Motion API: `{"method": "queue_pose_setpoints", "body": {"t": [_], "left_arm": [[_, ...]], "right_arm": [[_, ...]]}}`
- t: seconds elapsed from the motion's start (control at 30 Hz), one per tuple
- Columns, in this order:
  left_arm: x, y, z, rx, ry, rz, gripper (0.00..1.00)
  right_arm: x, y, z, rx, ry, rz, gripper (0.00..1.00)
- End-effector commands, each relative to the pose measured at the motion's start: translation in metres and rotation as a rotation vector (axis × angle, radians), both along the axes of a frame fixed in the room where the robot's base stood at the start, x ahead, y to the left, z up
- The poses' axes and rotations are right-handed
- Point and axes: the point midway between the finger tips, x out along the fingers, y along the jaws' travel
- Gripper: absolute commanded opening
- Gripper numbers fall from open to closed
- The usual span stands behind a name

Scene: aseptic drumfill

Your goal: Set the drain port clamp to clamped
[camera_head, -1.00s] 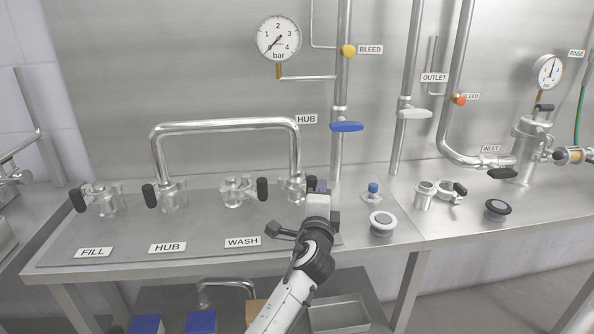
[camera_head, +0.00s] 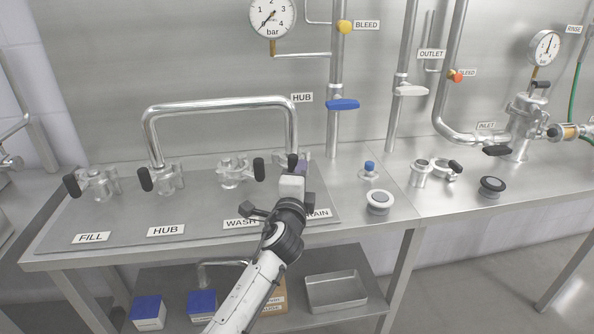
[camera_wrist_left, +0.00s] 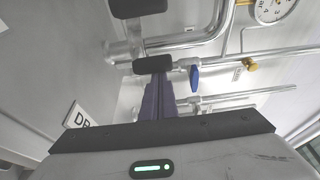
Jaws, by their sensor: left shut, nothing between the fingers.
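The drain port clamp (camera_head: 304,166) is at the right end of the port row, under the right leg of the bent pipe. It is largely hidden behind my left gripper (camera_head: 292,164), which is in front of it. The DRAIN label (camera_head: 319,213) is partly covered by my arm. In the left wrist view, the purple fingers of my left gripper (camera_wrist_left: 157,92) are together and empty. Their tips are at a black handle (camera_wrist_left: 152,66), seemingly touching it. Whether the clamp is closed cannot be told. My right gripper is not in view.
The bent pipe (camera_head: 218,103) rises above the ports. The WASH clamp (camera_head: 236,172), HUB clamp (camera_head: 166,180) and FILL clamp (camera_head: 98,184) stand to the left. An empty tray (camera_head: 336,291) is on the lower shelf.

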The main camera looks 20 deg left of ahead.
Motion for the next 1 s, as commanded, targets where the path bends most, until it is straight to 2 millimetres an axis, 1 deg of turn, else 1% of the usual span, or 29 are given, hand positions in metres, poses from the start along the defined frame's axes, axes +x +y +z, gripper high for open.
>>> {"method": "queue_pose_setpoints", "body": {"t": [0.03, 0.27, 0.37, 0.47, 0.53, 0.67, 0.7, 0.73, 1.0], "left_arm": [[-0.001, 0.017, -0.001, 0.008, 0.005, 0.033, 0.0], [-0.001, 0.017, 0.0, 0.009, 0.005, 0.034, 0.0], [0.0, 0.015, -0.001, 0.01, 0.004, 0.033, 0.0], [0.001, 0.005, -0.002, 0.01, 0.003, 0.029, 0.0], [0.002, -0.006, -0.003, 0.008, 0.001, 0.026, 0.0], [0.004, -0.035, -0.005, 0.006, 0.0, 0.014, 0.0], [-0.006, -0.03, -0.002, 0.009, 0.002, 0.017, 0.0], [-0.013, -0.029, -0.001, 0.009, 0.002, 0.017, 0.0], [-0.066, -0.023, -0.001, 0.007, 0.002, 0.012, 0.0]], "right_arm": [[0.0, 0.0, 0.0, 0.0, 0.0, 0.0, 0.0], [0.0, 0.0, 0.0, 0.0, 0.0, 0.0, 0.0], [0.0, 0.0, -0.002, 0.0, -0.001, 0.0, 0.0], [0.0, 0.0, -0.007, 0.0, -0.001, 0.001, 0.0], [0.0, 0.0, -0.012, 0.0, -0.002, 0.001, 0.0], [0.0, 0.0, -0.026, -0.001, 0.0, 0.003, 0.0], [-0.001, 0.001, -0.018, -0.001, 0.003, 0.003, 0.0], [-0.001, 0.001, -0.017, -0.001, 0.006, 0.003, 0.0], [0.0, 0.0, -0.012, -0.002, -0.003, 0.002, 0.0]]}}
